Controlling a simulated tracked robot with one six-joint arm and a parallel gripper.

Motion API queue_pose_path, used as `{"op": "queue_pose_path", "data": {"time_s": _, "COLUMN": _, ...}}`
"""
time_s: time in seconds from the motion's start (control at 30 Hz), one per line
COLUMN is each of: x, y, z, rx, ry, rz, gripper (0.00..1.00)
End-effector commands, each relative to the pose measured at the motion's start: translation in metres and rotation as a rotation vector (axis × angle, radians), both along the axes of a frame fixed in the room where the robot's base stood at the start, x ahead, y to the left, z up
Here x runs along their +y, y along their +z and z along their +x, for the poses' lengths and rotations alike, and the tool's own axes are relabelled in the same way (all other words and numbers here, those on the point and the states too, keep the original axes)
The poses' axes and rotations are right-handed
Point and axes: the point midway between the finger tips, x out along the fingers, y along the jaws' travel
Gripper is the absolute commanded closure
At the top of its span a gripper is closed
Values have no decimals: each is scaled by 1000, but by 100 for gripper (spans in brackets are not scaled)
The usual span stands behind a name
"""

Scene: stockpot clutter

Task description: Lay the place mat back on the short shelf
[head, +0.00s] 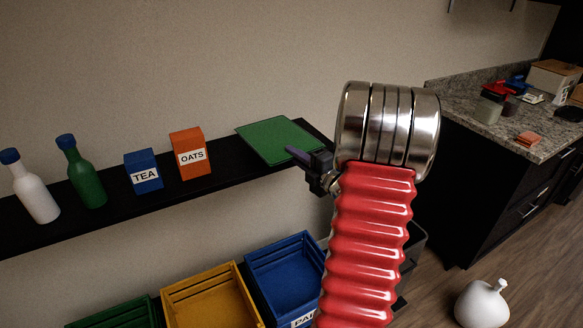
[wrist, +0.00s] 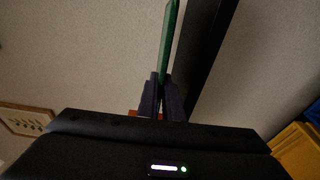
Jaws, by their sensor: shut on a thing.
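The green place mat (head: 278,139) is flat and roughly level at the right end of the dark wall shelf (head: 232,158). My gripper (head: 299,155) is shut on the mat's near right edge. In the wrist view the mat (wrist: 169,40) shows edge-on between the two dark fingers (wrist: 162,95). There the dark shelf (wrist: 208,45) runs beside it with a narrow gap, so the mat looks a little off the shelf surface. The part of the mat inside the fingers is hidden.
An orange OATS box (head: 190,154), blue TEA box (head: 143,172), green bottle (head: 80,172) and white bottle (head: 31,186) stand on the shelf left of the mat. Yellow (head: 208,302) and blue (head: 285,275) crates sit below. A white vase (head: 482,304) is on the floor.

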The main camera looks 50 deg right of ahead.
Motion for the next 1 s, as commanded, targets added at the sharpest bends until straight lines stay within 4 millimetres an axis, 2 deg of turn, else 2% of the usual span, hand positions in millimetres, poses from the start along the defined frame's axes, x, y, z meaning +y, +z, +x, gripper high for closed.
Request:
{"op": "queue_pose_path", "data": {"time_s": 0.1, "x": 0, "y": -6, "z": 0, "rx": -2, "ry": 0, "rz": 0, "gripper": 100}}
{"op": "queue_pose_path", "data": {"time_s": 0.47, "x": 1, "y": -9, "z": 1, "rx": -1, "ry": 1, "rz": 0, "gripper": 100}}
{"op": "queue_pose_path", "data": {"time_s": 0.8, "x": 1, "y": -47, "z": 1, "rx": 0, "ry": 2, "rz": 1, "gripper": 100}}
{"op": "queue_pose_path", "data": {"time_s": 1.0, "x": 1, "y": -52, "z": 1, "rx": -2, "ry": 2, "rz": -1, "gripper": 100}}
